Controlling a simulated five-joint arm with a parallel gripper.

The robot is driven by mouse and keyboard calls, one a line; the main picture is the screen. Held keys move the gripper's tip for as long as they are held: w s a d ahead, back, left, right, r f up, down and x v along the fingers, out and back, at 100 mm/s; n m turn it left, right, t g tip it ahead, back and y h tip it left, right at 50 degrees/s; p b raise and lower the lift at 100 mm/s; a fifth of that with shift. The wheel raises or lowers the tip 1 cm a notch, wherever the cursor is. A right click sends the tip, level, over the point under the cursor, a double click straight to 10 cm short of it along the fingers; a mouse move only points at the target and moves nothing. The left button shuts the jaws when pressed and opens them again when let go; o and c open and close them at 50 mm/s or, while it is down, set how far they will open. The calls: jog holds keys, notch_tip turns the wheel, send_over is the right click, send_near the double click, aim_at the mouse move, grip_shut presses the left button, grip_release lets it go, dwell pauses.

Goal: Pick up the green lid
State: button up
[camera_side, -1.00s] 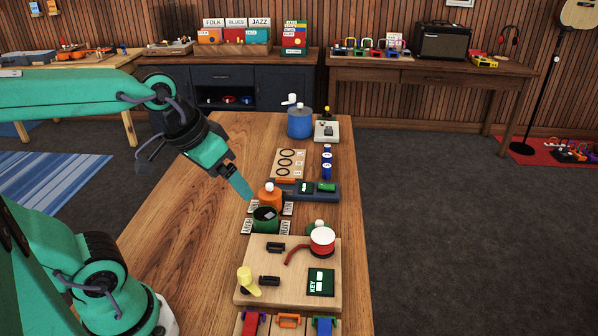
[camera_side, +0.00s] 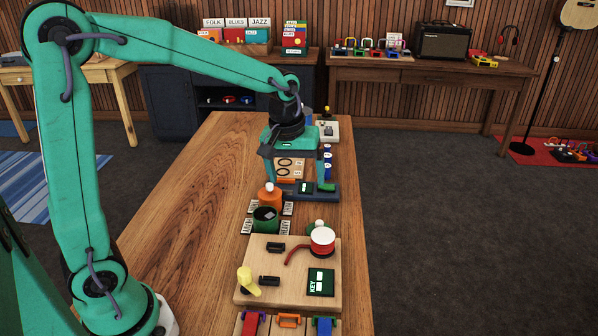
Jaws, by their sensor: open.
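A green piece with a white knob, which looks like the green lid (camera_side: 311,230), sits behind the wooden board, partly hidden by a red and white round container (camera_side: 322,240). An open green pot (camera_side: 265,226) with a small grey piece inside stands to its left, by an orange container with a pale knob (camera_side: 269,197). My gripper (camera_side: 298,178) points down with its two fingers spread wide, over the far side of the blue-grey tray (camera_side: 318,197). It is farther back than the green lid and holds nothing that I can see.
A wooden board (camera_side: 252,289) with a yellow peg (camera_side: 246,279), black pieces and a green key card (camera_side: 320,282) lies in front. Blue cylinders (camera_side: 327,160) stand right of my gripper. The table's left side is clear.

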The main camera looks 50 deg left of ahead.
aim_at(319, 222)
jog(key=w+f+n, duration=0.1)
jog(key=w+f, duration=0.1)
jog(key=f, duration=0.1)
jog(key=w+f+n+g, duration=0.1)
jog(key=w+f, duration=0.2)
jog(key=f, duration=0.1)
jog(key=w+f+n, duration=0.1)
jog(key=w+f, duration=0.1)
jog(key=f, duration=0.2)
jog(key=shift+w+n+g, duration=0.35)
jog(key=shift+n+g, duration=0.05)
jog(key=shift+f, duration=1.25)
jog(key=shift+d+f, duration=0.1)
jog(key=shift+f, duration=2.5)
jog(key=c, duration=1.1)
jog(key=shift+o, duration=0.2)
jog(key=shift+r, duration=5.05)
